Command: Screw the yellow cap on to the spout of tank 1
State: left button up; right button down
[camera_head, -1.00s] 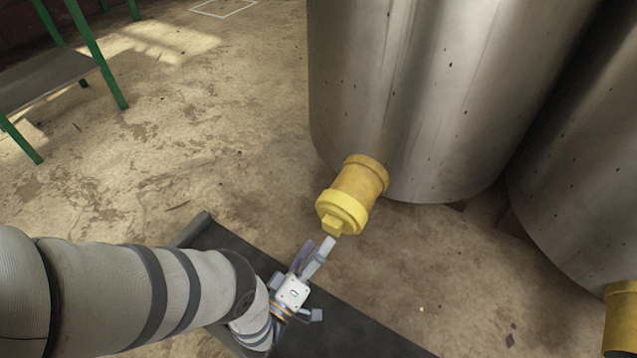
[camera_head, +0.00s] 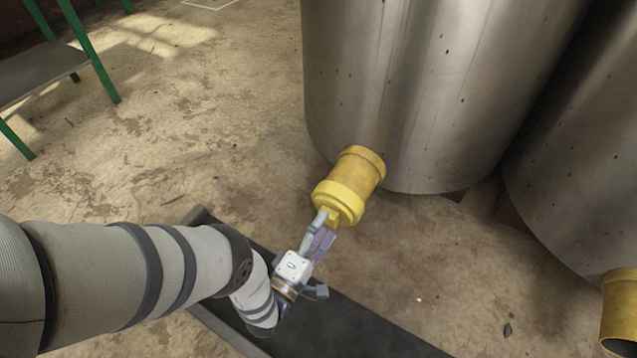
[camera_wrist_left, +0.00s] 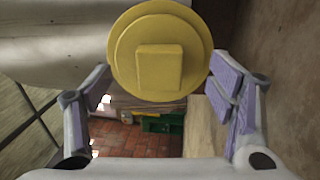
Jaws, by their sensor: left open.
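The steel tank (camera_head: 420,90) stands at centre right with a yellow spout (camera_head: 360,170) low on its side. The bright yellow cap (camera_head: 338,203) is on the outer end of this spout; how tightly it sits cannot be seen. My left gripper (camera_head: 325,230) is right at the cap's front knob in the head view. In the left wrist view the cap (camera_wrist_left: 160,50) faces me with its square knob toward me, and the two fingers of my left gripper (camera_wrist_left: 168,98) stand open on either side, below the knob's middle. My right gripper is not in view.
A second tank (camera_head: 590,170) stands at the right, with its own open yellow spout (camera_head: 620,310). A green-legged table (camera_head: 40,80) is at the upper left. The concrete floor (camera_head: 200,130) between is clear.

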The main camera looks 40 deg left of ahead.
pick_arm(q)
jog(key=shift+w+a+r+b, duration=0.15)
jog(key=shift+w+b, duration=0.15)
jog(key=shift+w, duration=0.5)
jog(key=shift+w+a+r+b, duration=0.15)
jog(key=shift+w+b, duration=0.1)
jog(key=shift+w, duration=0.55)
jog(key=shift+d, duration=0.1)
jog(key=c, duration=0.7)
